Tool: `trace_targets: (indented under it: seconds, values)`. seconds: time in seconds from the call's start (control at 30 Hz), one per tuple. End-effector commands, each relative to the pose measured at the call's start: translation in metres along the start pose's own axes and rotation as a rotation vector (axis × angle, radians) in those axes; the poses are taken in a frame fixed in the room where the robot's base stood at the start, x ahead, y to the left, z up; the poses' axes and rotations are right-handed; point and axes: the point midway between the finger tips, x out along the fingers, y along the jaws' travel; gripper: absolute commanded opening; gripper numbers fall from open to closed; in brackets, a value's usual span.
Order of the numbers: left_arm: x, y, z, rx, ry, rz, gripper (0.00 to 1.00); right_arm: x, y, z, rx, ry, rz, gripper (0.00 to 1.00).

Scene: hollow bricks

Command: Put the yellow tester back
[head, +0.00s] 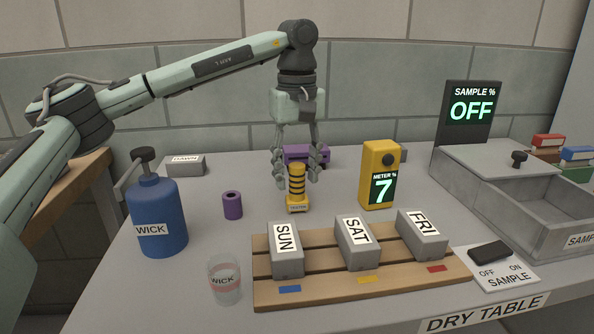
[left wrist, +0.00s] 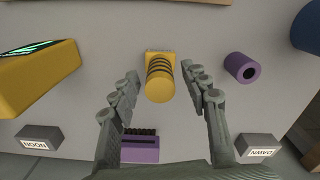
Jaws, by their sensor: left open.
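The yellow tester (head: 297,183), with black bands around its grip, stands upright on the table behind the brick rack. Its square yellow foot has a small label. My left gripper (head: 297,168) points down over the tester, open, with one finger on each side of its upper part. In the left wrist view the tester (left wrist: 160,78) shows between the spread fingers, with gaps on both sides. A yellow meter (head: 379,175) reading 7 stands to its right. My right gripper is in neither view.
A wooden rack (head: 325,291) holds the SUN, SAT and FRI bricks in front. A blue WICK bottle (head: 158,220), glass (head: 225,280) and purple cylinder (head: 232,205) stand left. A purple block (head: 306,151) is behind the gripper. A grey sample box (head: 512,195) stands right.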

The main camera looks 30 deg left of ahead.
Motion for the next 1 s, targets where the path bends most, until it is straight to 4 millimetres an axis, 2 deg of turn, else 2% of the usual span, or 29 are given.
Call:
trace_targets:
  seconds: [0.17, 0.47, 0.57, 0.6, 0.8, 1.0]
  values:
    - [-0.018, 0.001, 0.0, 0.0, 0.001, 0.003, 0.46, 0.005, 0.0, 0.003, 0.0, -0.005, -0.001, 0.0]
    - [-0.084, 0.001, 0.0, 0.001, 0.001, 0.003, 0.46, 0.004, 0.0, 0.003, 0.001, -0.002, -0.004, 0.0]
    - [-0.103, 0.001, 0.0, 0.001, 0.002, 0.002, 0.46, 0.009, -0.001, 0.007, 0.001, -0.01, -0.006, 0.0]
    - [-0.109, 0.001, 0.0, 0.0, 0.003, 0.001, 0.46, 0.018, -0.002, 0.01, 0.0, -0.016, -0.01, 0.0]
    - [-0.122, 0.001, 0.0, 0.001, 0.001, 0.0, 0.46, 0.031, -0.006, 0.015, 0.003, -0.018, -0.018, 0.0]
    - [-0.123, 0.001, 0.0, 0.001, 0.0, 0.0, 0.46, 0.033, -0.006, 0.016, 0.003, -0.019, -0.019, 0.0]
